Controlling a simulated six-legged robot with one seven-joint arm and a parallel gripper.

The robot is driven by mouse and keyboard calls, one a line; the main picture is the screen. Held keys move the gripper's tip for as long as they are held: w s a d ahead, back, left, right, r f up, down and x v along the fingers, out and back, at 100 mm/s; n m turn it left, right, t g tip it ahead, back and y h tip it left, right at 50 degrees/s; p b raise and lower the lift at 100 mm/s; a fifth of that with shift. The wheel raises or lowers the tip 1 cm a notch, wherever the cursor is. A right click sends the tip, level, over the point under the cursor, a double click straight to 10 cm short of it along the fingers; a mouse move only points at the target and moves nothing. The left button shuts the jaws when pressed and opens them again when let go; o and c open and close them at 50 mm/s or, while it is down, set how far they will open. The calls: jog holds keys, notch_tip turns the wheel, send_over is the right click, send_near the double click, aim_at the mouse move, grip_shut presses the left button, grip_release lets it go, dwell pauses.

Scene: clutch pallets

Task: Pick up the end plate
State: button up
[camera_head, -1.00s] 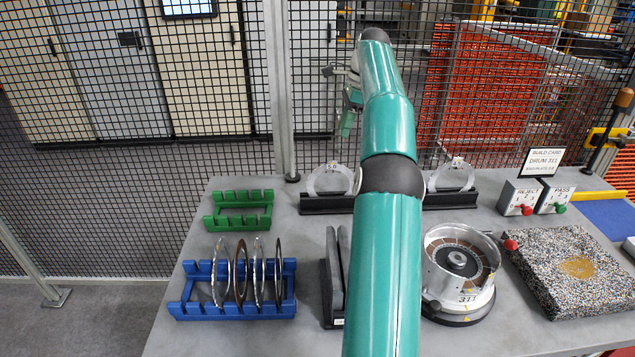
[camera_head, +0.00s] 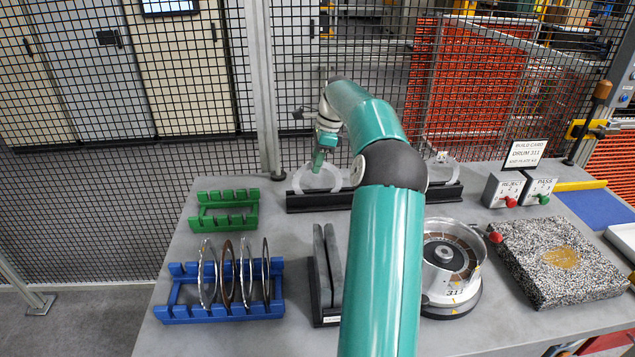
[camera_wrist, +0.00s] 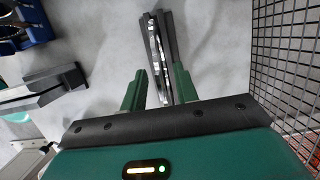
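Two pale ring-shaped end plates stand upright in a black rack (camera_head: 305,202) at the back of the table. The left plate (camera_head: 314,181) is partly covered by my gripper, and the right plate (camera_head: 442,171) stands behind my arm. My gripper (camera_head: 318,164) points down above the left plate. In the wrist view my gripper (camera_wrist: 160,88) is open, and a plate (camera_wrist: 154,45) shows edge-on as a thin bright strip in the rack. The strip runs into the gap between the green fingers. I see no grip on it, and their height difference is hard to judge.
A green empty rack (camera_head: 224,221) and a blue rack (camera_head: 180,312) with several thin rings stand at left. A black holder (camera_head: 318,290) with grey slabs, a metal drum (camera_head: 440,285) and a speckled block (camera_head: 560,250) stand nearer. Wire mesh fencing rises close behind the table.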

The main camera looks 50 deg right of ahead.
jog(key=shift+x, duration=0.75)
grip_shut()
dwell(0.9)
